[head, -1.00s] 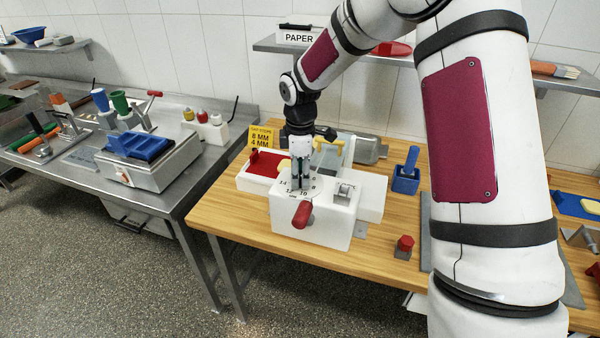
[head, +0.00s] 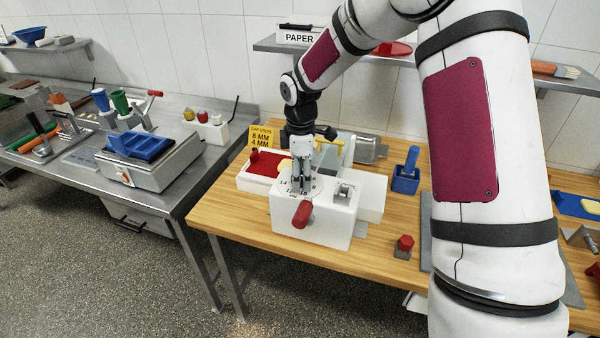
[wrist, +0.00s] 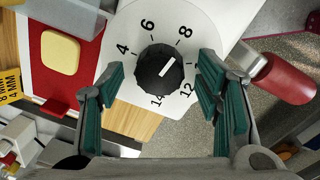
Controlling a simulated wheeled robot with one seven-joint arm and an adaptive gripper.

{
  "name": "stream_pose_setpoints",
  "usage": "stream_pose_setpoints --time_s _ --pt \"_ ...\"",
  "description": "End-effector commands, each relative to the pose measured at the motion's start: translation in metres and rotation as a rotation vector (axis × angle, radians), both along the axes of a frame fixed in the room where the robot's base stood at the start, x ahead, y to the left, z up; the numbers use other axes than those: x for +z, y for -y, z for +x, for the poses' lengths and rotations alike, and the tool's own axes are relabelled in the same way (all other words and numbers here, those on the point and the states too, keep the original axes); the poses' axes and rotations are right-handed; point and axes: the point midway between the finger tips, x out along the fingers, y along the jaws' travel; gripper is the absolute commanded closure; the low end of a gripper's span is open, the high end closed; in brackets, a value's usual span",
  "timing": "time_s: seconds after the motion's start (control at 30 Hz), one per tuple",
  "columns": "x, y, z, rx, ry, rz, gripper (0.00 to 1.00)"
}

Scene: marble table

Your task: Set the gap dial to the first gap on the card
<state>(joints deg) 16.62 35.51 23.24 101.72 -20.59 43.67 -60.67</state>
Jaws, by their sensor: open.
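The black gap dial (wrist: 159,73) sits on a white round scale on top of the white machine (head: 330,225). Its white pointer line aims to the upper right in the wrist view, near the 8 and slightly toward the 12 side. Part of the scale past the 8 is hidden by a finger. My gripper (wrist: 165,95) is open above the dial, with its green-padded fingers on either side and clear of the knob. In the head view, my gripper (head: 301,187) covers the dial. The yellow card (head: 261,138) reads 8 MM, then 4 MM.
A red handle (head: 302,214) sticks out of the machine's front, close to one finger in the wrist view. A red plate with a yellow block (wrist: 60,52) lies beside the dial. A blue holder (head: 405,180) and a red-topped knob (head: 404,246) stand to the right.

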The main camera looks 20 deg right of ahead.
Motion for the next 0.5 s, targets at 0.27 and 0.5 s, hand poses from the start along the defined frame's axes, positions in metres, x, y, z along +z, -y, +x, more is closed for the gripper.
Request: stream_pose_setpoints --time_s 0.27,0.5 --pt "0.021 0.000 0.000 0.000 0.004 -0.002 0.41" --pt "0.070 0.000 -0.003 -0.001 0.005 -0.001 0.41"
